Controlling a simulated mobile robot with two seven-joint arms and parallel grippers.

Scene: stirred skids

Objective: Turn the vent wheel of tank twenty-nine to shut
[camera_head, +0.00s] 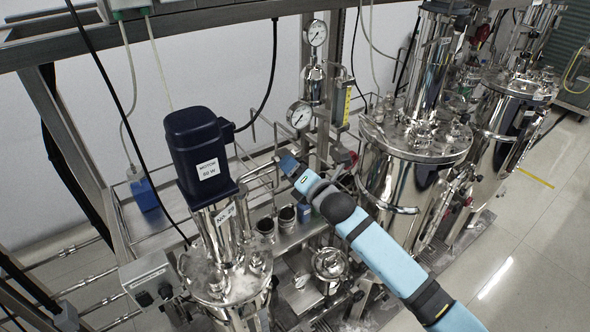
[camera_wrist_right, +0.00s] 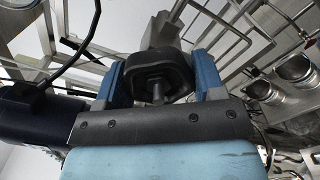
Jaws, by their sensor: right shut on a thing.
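A black vent wheel (camera_wrist_right: 158,76) with a metal stem sits between the two blue fingers of my right gripper (camera_wrist_right: 160,80) in the right wrist view. The fingers are shut on it from both sides. In the head view my right gripper (camera_head: 287,163) reaches in from the lower right, among the pipes behind the tanks. The wheel is hidden there by the gripper. A steel tank (camera_head: 228,285) with a dark blue motor stands to the left of the gripper. My left gripper is not in view.
Two pressure gauges (camera_head: 300,115) stand on a pipe just above the gripper. The blue motor (camera_head: 200,150) is close on the left. Larger steel tanks (camera_head: 410,165) stand on the right. Thin bent rods and open steel cups (camera_head: 287,216) lie close by. Clear floor (camera_head: 520,240) lies right.

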